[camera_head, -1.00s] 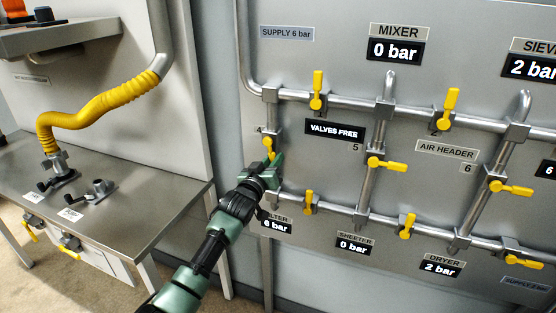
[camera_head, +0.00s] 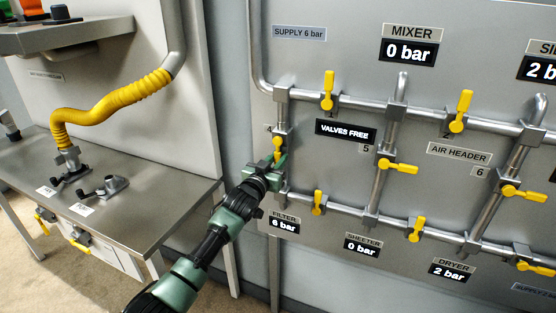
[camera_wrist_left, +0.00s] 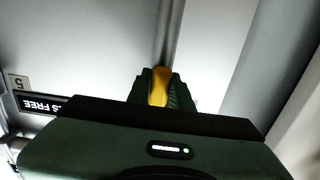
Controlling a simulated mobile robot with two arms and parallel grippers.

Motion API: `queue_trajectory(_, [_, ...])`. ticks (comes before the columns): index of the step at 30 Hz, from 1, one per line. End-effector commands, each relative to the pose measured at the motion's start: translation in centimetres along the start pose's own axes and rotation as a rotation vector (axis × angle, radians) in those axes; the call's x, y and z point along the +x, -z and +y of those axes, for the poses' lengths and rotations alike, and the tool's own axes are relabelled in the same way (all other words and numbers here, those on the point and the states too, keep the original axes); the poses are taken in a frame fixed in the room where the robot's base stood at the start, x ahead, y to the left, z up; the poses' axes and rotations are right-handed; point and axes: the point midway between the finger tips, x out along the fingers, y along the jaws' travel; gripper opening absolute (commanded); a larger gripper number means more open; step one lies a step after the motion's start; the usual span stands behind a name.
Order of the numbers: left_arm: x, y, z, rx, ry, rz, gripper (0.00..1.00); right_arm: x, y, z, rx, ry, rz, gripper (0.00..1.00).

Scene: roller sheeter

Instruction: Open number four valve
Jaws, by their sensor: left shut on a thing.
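The number four valve is on the left vertical pipe of the panel, and its yellow handle (camera_head: 278,143) hangs down along the pipe. A small "4" label (camera_head: 267,129) sits to its left. My left gripper (camera_head: 278,160) is at this handle and shut on it, hiding the handle's lower part. In the left wrist view the yellow handle (camera_wrist_left: 160,86) stands between the two dark green fingers (camera_wrist_left: 158,92). The grey pipe (camera_wrist_left: 168,40) runs behind it. My right gripper is not in view.
Other yellow valve handles are close by: valve one (camera_head: 328,90) above right, the filter valve (camera_head: 318,200) below right and valve five (camera_head: 398,166) to the right. A "VALVES FREE" display (camera_head: 346,131) is beside the pipe. A steel table (camera_head: 130,215) stands at left.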

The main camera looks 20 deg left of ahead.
Motion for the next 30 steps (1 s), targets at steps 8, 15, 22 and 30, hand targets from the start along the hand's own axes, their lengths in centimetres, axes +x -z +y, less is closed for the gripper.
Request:
queue_trajectory(8, [0.0, 0.0, -0.1, 0.006, 0.002, -0.001, 0.43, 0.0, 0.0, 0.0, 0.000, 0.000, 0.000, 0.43])
queue_trajectory(15, [-0.1, 0.0, -0.1, 0.003, 0.001, 0.000, 0.43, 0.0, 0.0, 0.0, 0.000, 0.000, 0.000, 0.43])
queue_trajectory(22, [-2.4, -0.2, -0.1, 0.003, 0.000, -0.001, 0.43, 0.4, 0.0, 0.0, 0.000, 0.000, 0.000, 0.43])
queue_trajectory(30, [-6.5, -0.2, -0.1, 0.004, 0.002, -0.001, 0.43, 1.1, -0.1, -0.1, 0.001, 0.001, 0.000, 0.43])
